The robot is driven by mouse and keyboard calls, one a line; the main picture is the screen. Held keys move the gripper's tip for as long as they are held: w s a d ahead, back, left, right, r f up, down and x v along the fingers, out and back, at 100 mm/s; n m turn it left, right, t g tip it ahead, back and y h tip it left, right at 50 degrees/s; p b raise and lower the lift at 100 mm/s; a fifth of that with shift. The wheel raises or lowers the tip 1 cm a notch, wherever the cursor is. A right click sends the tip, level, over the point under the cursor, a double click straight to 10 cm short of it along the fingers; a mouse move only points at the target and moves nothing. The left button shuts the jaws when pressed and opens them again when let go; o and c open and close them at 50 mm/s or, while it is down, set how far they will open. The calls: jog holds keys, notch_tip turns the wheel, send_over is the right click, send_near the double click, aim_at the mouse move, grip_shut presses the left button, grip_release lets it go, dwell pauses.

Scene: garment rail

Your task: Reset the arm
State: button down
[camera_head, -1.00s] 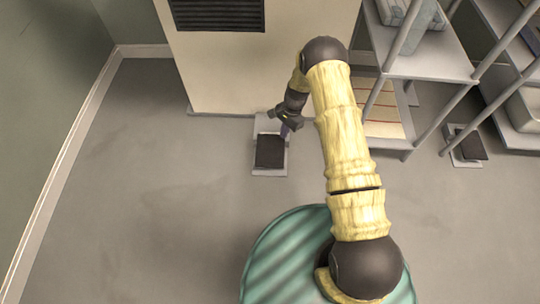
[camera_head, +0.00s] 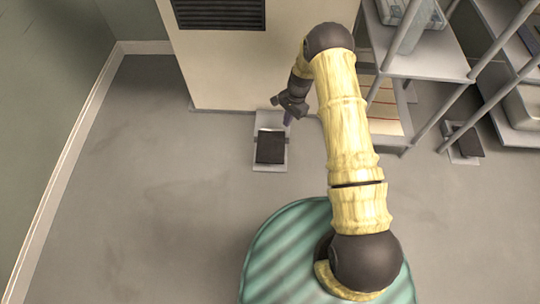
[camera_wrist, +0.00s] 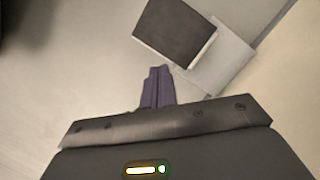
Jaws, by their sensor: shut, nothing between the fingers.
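My arm reaches forward from my base in the head view, bent down at its far end. My gripper (camera_head: 287,119) hangs over the floor close to the cream cabinet front. In the wrist view the purple fingers of my gripper (camera_wrist: 158,72) are together, with nothing between them. A dark pad on a pale plate (camera_head: 271,147) lies on the floor just below and beside the fingers in the head view. The wrist view shows the same dark pad (camera_wrist: 175,32) beyond the fingertips, apart from them.
A cream cabinet (camera_head: 230,75) with a dark vent stands at the back. A grey shelf rack (camera_head: 425,60) stands close to the right of my arm. A second dark pad (camera_head: 465,142) lies at the right. The floor (camera_head: 150,190) at the left is clear.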

dwell(0.3)
jog(key=s+d+r+n+t+h+p, duration=0.1)
jog(key=s+d+r+n+p, duration=0.15)
jog(key=r, duration=1.05)
jog(key=s+d+r+n+t+p, duration=0.1)
jog(key=s+d+r+n+p, duration=0.2)
jog(key=r, duration=1)
jog(key=s+d+r+n+t+h+p, duration=0.1)
jog(key=s+d+r+n+p, duration=0.15)
jog(key=s+r, duration=0.65)
jog(key=s+d+r+n+t+p, duration=0.15)
jog(key=s+r+p, duration=0.25)
jog(key=s+r, duration=0.45)
jog(key=w+p+v, duration=0.2)
jog(key=p+v, duration=1)
jog(key=w+r+p+v, duration=0.1)
jog(key=w+p+v, duration=0.2)
jog(key=p+v, duration=0.9)
jog(key=w+p+v, duration=0.3)
jog(key=p+v, duration=0.9)
jog(key=p, duration=0.2)
jog(key=shift+s+d+r, duration=0.3)
jog(key=shift+d+r, duration=0.1)
jog(key=shift+r, duration=0.25)
